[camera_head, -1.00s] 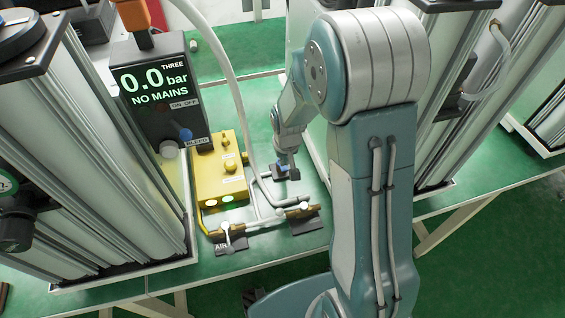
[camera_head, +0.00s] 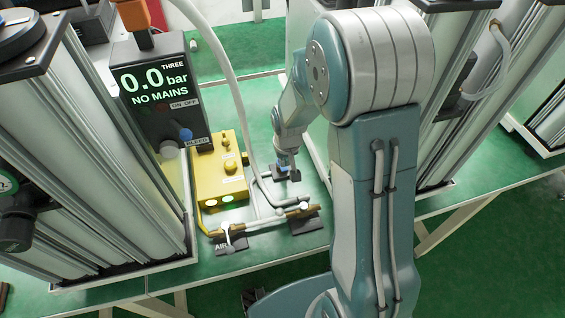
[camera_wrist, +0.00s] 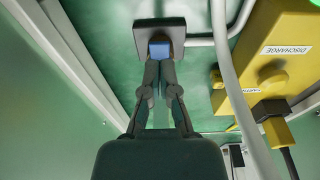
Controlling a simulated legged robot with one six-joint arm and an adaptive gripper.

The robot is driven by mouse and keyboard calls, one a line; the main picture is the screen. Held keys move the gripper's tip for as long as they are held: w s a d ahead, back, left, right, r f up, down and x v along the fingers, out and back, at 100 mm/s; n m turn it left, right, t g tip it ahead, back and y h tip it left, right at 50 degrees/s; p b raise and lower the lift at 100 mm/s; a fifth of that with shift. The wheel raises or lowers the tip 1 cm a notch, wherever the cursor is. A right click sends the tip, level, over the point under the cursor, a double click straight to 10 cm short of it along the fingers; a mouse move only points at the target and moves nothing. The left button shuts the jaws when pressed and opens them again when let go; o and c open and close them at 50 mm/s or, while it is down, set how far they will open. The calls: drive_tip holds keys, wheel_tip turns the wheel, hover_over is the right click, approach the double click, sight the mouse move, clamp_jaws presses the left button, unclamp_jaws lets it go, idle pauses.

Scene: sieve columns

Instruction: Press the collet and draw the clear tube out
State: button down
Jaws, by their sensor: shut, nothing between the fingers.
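My gripper (camera_wrist: 160,68) is shut and empty, with its fingertips at the blue collet (camera_wrist: 159,49). I cannot tell whether they touch it. The collet sits on a small dark grey fitting block (camera_wrist: 150,27), which also shows in the head view (camera_head: 293,175) below my wrist. A thin pale tube (camera_wrist: 200,42) runs right from the block. A thicker pale tube (camera_wrist: 232,90) passes to the right of my gripper and rises in the head view (camera_head: 233,88). Neither view makes plain which tube is the clear one.
A yellow valve box (camera_head: 218,170) stands left of the fitting; its knob and plug show close in the wrist view. Brass fittings (camera_head: 290,211) lie in front on the green bench. The display (camera_head: 152,85) reads 0.0 bar, NO MAINS. Tall sieve columns (camera_head: 90,150) flank the space.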

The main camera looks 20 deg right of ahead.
drive_tip(key=shift+s+r, duration=0.4)
drive_tip(key=shift+r, duration=0.35)
drive_tip(key=shift+s+r, duration=0.35)
drive_tip(key=shift+r, duration=0.4)
drive_tip(key=shift+r, duration=0.1)
drive_tip(key=s+r+t, duration=0.4)
drive_tip(key=s+r, duration=1.4)
drive_tip(key=r, duration=0.4)
drive_tip(key=shift+s, duration=0.4)
